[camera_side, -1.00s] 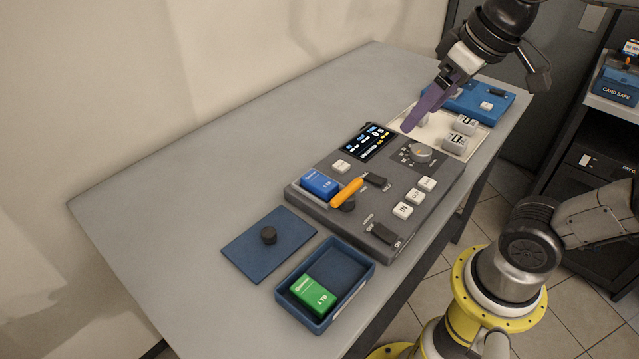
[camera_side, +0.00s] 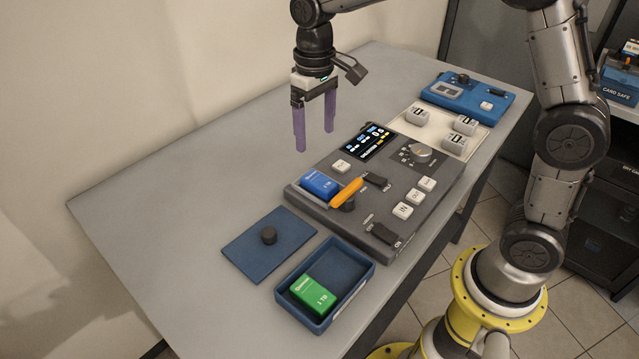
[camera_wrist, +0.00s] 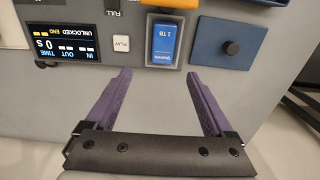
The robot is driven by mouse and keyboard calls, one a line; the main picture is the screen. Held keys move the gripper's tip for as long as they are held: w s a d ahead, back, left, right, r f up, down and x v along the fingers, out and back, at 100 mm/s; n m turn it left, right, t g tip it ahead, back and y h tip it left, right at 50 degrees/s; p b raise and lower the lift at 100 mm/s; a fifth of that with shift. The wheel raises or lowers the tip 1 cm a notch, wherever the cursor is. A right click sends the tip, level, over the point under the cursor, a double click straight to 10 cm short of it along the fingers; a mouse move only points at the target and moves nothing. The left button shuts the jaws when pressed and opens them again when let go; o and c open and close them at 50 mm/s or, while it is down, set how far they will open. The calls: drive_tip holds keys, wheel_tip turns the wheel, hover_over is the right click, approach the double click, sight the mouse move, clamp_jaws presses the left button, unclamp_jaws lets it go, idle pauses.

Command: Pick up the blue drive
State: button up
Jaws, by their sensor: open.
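The blue drive (camera_side: 319,184), marked 1 TB, sits in a slot at the left end of the grey control panel (camera_side: 400,190). An orange lever (camera_side: 347,192) lies close beside it on the right. The drive also shows near the top middle of the wrist view (camera_wrist: 163,43), beyond the fingertips. My gripper (camera_side: 315,148) has purple fingers pointing down, open and empty, in the air above the table behind the drive. In the wrist view the spread fingers (camera_wrist: 160,75) have nothing between them.
A blue tray (camera_side: 372,270) in front of the panel holds a green drive (camera_side: 314,296). A flat blue lid (camera_side: 245,245) with a black knob lies beside it. The table's left side is clear.

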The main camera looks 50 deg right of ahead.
hover_over(315, 178)
drive_tip(key=f, duration=0.5)
drive_tip(key=shift+w+d+f, duration=0.1)
drive_tip(key=shift+w+d, duration=0.05)
drive_tip(key=shift+d, duration=0.15)
drive_tip(key=shift+a+f, duration=0.15)
drive_tip(key=shift+f, duration=1.25)
drive_tip(key=shift+a+f, duration=0.1)
drive_tip(key=shift+f, duration=1.25)
clamp_jaws()
